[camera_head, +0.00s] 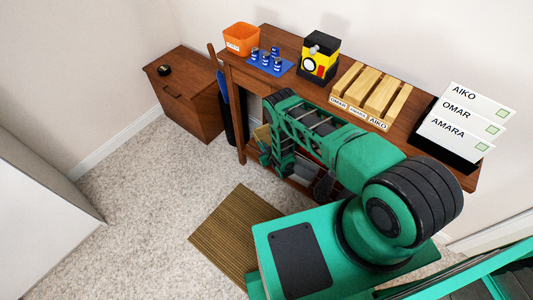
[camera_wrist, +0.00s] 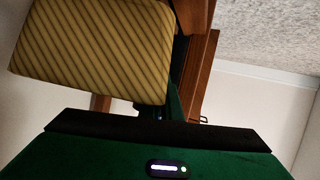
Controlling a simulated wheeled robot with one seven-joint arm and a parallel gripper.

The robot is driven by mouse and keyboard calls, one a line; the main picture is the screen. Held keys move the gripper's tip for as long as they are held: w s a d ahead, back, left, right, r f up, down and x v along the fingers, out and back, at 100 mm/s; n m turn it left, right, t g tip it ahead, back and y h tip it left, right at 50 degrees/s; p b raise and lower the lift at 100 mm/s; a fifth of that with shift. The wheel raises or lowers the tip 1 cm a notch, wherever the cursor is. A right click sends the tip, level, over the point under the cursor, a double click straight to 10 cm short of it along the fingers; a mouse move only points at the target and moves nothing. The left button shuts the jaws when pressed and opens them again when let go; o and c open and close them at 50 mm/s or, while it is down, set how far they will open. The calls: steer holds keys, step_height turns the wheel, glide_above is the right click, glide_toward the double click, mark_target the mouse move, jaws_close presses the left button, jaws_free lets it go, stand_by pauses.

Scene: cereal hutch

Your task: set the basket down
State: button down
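The basket (camera_wrist: 95,48) is a tan-yellow, woven-looking block with slanted dark stripes and rounded corners. It fills the upper left of the wrist view, close beyond my gripper (camera_wrist: 160,118). A small yellowish patch, perhaps the basket, shows at the left of my arm in the head view (camera_head: 262,137), in front of the wooden desk. My arm hides most of that area. The fingertips and any handle between them are not clear, so I cannot tell whether my gripper is shut on the basket.
A brown ribbed mat (camera_head: 228,230) lies on the carpet, partly behind my arm. The wooden desk (camera_head: 225,72) holds an orange bin (camera_head: 242,38), blue mat, yellow-black machine (camera_head: 319,57), wooden slats and name cards. A low cabinet (camera_head: 185,100) stands left. Carpet at left is clear.

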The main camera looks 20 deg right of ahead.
steer(key=shift+a+f, duration=0.1)
steer(key=shift+f, duration=2.75)
steer(key=c, duration=2)
jaws_free()
steer(key=v, duration=1.2)
steer(key=shift+r, duration=0.1)
steer(key=shift+s, duration=0.1)
